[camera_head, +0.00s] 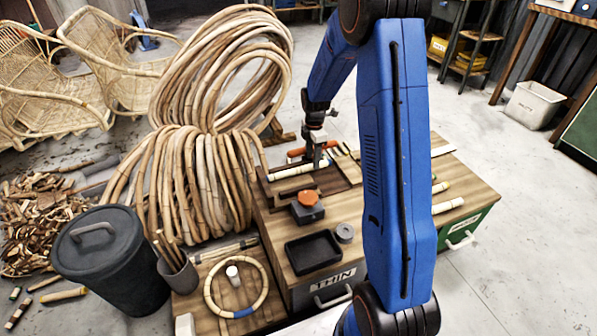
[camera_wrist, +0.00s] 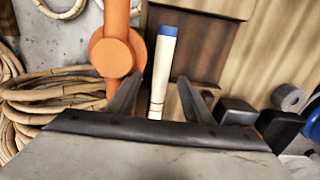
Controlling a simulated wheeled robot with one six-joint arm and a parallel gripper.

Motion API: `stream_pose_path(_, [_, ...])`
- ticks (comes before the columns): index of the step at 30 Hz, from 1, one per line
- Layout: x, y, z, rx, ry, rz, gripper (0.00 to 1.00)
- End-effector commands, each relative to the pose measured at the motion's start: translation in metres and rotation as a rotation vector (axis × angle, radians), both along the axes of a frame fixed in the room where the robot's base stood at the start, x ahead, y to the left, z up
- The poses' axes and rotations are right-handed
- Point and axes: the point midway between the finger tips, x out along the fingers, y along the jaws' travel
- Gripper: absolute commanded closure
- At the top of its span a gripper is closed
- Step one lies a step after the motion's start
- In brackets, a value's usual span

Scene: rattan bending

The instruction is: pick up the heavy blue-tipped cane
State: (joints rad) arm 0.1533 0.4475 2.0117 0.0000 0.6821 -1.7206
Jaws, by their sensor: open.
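The blue-tipped cane (camera_wrist: 162,70) is a short, pale stick with a blue end, seen in the wrist view pointing away from the gripper over a brown wooden surface. My gripper (camera_wrist: 159,80) is open, with one dark finger on each side of the cane. A gap shows on both sides, and I cannot tell how far above or below the fingertips the cane lies. In the head view my gripper (camera_head: 318,163) is low over the wooden bench tray (camera_head: 345,172). There the cane's blue tip cannot be made out.
An orange fixture (camera_wrist: 117,50) stands close left of the cane. The bench also holds an orange-topped dark block (camera_head: 307,208) and a black tray (camera_head: 313,252). Large cane coils (camera_head: 185,180) crowd the left. Pale canes (camera_head: 447,205) lie on the right of the bench, partly behind my arm.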

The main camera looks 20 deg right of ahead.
Motion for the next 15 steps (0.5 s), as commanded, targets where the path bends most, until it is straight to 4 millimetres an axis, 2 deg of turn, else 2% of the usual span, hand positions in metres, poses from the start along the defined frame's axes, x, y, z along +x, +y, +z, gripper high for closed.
stream_pose_path(3, [-0.002, 0.002, -0.018, 0.0, 0.003, 0.0, 0.54])
stream_pose_path(6, [-0.002, 0.002, -0.028, 0.0, 0.002, 0.0, 0.54])
stream_pose_path(13, [-0.001, 0.001, -0.031, 0.0, 0.0, 0.0, 0.54])
stream_pose_path(14, [-0.001, 0.001, -0.031, 0.0, 0.0, 0.0, 0.56])
stream_pose_path(15, [-0.001, 0.001, -0.031, 0.0, 0.0, 0.0, 0.66])
